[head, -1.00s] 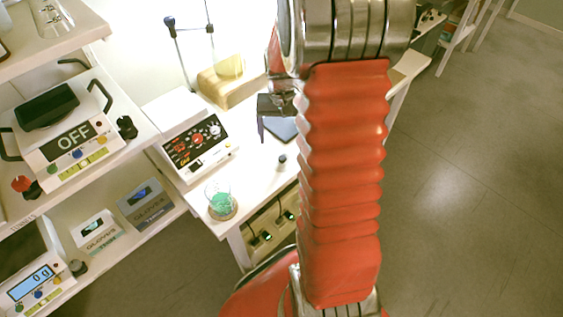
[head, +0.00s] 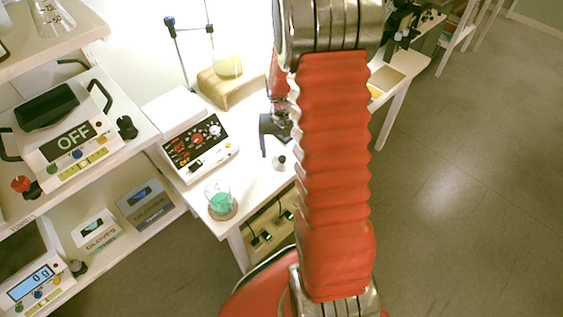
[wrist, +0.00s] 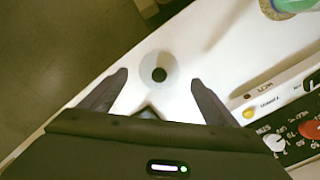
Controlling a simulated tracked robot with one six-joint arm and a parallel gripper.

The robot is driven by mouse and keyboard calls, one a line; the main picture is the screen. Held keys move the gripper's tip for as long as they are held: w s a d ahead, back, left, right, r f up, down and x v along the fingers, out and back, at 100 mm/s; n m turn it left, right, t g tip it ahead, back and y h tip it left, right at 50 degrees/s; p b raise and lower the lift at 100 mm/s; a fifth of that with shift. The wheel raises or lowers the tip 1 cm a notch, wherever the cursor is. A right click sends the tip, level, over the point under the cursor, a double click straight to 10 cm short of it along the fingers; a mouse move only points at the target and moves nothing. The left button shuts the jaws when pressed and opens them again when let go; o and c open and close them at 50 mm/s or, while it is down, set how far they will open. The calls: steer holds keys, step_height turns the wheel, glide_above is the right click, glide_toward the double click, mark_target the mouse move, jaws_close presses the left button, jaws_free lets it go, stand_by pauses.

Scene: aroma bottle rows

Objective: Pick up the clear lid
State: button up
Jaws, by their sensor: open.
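The clear lid (wrist: 172,63) is a pale translucent disc with a dark round knob in its middle. It lies on the white table and shows between my fingertips in the wrist view. In the head view the lid (head: 280,165) sits near the table's right front part, just below my gripper (head: 272,142), partly beside my red arm. In the wrist view my gripper (wrist: 159,80) is open, with one finger on each side of the lid. Nothing is held. How high the fingers are above the lid I cannot tell.
A beaker of green liquid (head: 220,202) stands on a round coaster at the table's front corner. A control box with dials (head: 195,145) is left of the lid. A wooden block with a flask (head: 228,85) stands behind. The table edge is close to the lid.

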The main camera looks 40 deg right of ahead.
mark_target(282, 157)
steer(key=shift+f, duration=1.9)
steer(key=shift+c, duration=0.3)
steer(key=c, duration=1)
steer(key=shift+o, duration=0.2)
steer(key=shift+r, duration=0.15)
step_height(282, 157, up, 10)
